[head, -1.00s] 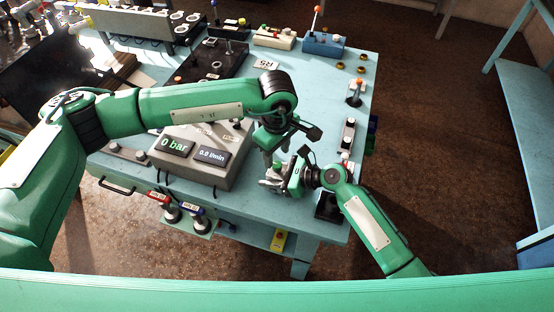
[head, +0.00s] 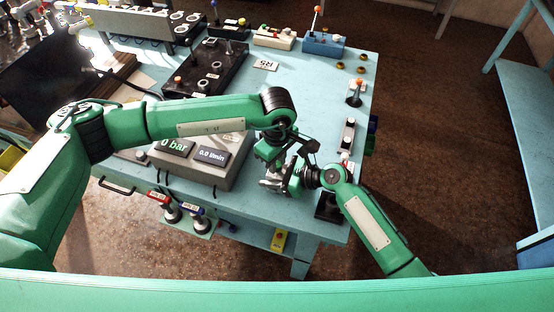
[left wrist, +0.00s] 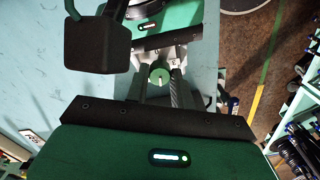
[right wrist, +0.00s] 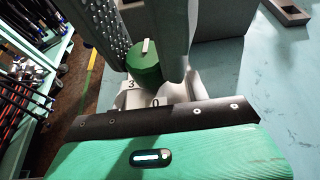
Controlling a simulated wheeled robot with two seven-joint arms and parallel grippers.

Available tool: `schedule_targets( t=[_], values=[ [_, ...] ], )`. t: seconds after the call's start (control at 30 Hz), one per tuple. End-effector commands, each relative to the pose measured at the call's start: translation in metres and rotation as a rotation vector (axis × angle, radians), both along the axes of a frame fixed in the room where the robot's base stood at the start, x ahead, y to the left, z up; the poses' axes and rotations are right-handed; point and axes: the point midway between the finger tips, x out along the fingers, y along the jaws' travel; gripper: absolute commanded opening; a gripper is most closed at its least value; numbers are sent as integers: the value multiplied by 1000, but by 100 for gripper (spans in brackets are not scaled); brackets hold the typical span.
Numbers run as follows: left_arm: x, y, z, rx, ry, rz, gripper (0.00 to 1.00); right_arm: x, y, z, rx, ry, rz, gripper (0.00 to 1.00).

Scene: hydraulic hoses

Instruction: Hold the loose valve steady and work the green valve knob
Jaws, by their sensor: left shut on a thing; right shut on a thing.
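The loose valve (right wrist: 133,97) has a pale grey body marked with numbers such as 3 and 0, and a green knob (right wrist: 146,62) with a white pointer line. My right gripper (head: 282,184) is shut on the valve body above the front right of the bench. My left gripper (head: 270,170) comes down from above, shut on the green knob. In the left wrist view the knob (left wrist: 160,76) sits between its fingers. In the right wrist view grey fingers stand on both sides of the knob. In the head view the grippers hide most of the valve.
A grey console (head: 232,172) beside the grippers reads 0 bar and 0.0 l/min, partly covered by my left arm. A black manifold plate (head: 205,75) lies behind it. An orange-tipped lever (head: 355,92) stands at the right edge. The bench (head: 310,95) is clear behind the grippers.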

Motion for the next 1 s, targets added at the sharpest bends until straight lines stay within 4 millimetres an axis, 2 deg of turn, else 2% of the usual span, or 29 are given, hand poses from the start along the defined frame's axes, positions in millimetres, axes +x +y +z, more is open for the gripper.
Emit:
schedule_targets(
  t=[0.23,0.57,0.6,0.67,0.7,1.0],
  values=[
    [0,0,0,0,0,123,1,0,0,0,0,0,-1,12],
    [0,0,1,0,0,141,1,0,0,0,0,0,-1,12],
    [0,0,1,0,0,140,32,0,0,0,0,0,-1,12],
    [0,0,1,0,0,140,44,0,0,0,0,0,-1,12],
    [0,0,1,0,0,140,46,0,0,0,0,0,-1,12],
    [0,0,3,-1,-1,140,46,0,0,0,0,0,-1,12]
  ],
)
